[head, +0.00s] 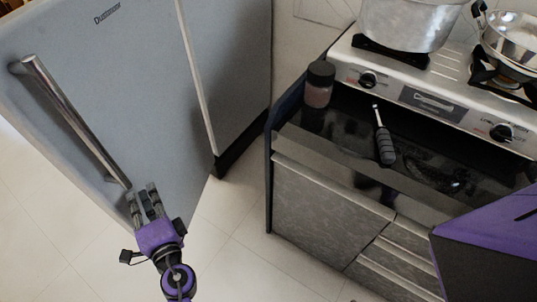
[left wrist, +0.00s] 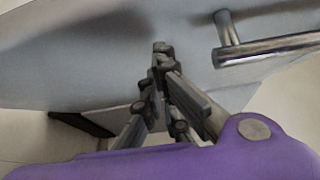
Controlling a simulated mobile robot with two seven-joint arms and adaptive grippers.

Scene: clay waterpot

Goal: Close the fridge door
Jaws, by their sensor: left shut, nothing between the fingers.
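The fridge door (head: 150,85) is a large grey panel at the left of the head view, with its outer face towards me. It appears to stand open, angled from the fridge body (head: 238,70). A metal bar handle (head: 75,115) runs along its left side. My left gripper (head: 149,192) is shut and empty, near the handle's lower end and in front of the door's lower part. In the left wrist view, the shut fingers (left wrist: 160,55) point at the door surface (left wrist: 80,55), left of the handle (left wrist: 270,46). Contact cannot be told. My right gripper is out of view.
A counter (head: 325,200) with drawers stands to the right, below a stove (head: 430,95) with a metal pot (head: 410,25) and a pan (head: 510,40). A jar (head: 319,85) and a black-handled tool (head: 384,140) are on it. Tiled floor (head: 235,235) is clear between fridge and counter.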

